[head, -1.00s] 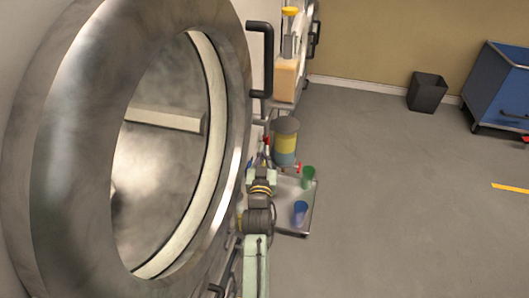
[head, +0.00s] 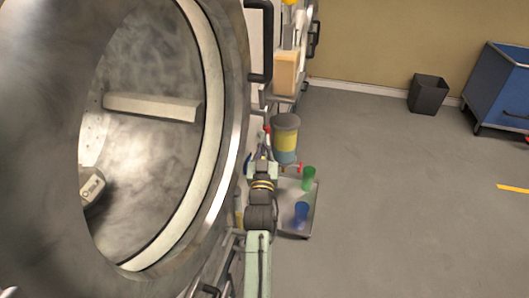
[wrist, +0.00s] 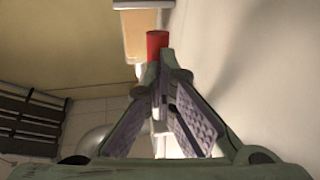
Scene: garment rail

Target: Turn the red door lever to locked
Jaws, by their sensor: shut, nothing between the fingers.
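The red lever end (wrist: 157,43) shows in the wrist view as a short upright red cylinder just beyond my fingertips. In the head view a small red tip (head: 267,129) shows above my gripper, to the left of the yellow canister. My gripper (wrist: 159,78) is shut and empty, its fingertips close together just below the red end. Whether they touch it I cannot tell. My gripper is also in the head view (head: 263,153), small beside the wall fittings. The lever's base and its lock marking are hidden.
A large round metal ring (head: 232,165) fills the left of the head view. A dark handle (head: 268,40) is above. A yellow canister (head: 286,143) and a tray (head: 295,226) with a green cup (head: 309,177) and blue cup (head: 301,213) are beside my arm.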

